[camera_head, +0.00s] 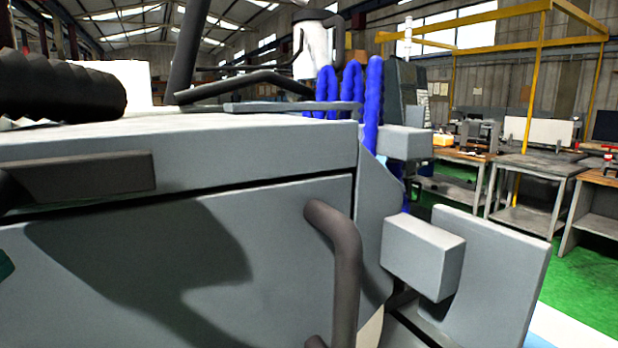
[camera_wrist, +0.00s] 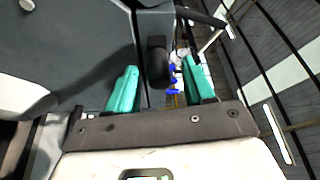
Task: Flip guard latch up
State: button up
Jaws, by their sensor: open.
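A dark bar that looks like the guard latch (camera_head: 90,178) lies roughly level across the top edge of the grey guard (camera_head: 240,250), above the seam, at the left of the head view. In the wrist view a dark rounded piece, apparently the same latch (camera_wrist: 157,64), shows between the teal fingers. My gripper (camera_wrist: 160,74) is open, with one finger on each side of it and visible gaps. I cannot tell how far the fingertips reach past it. In the head view only a teal sliver shows at the left edge.
A dark curved handle (camera_head: 346,265) stands out from the guard's right part. Blue hoses (camera_head: 372,105) rise behind the machine top. A grey block (camera_head: 422,255) and panel (camera_head: 497,285) stick out at right. Workbenches (camera_head: 525,165) stand farther back on green floor.

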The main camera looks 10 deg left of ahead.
jog(key=b+v, duration=0.1)
jog(key=v, duration=0.7)
jog(key=shift+a, duration=0.1)
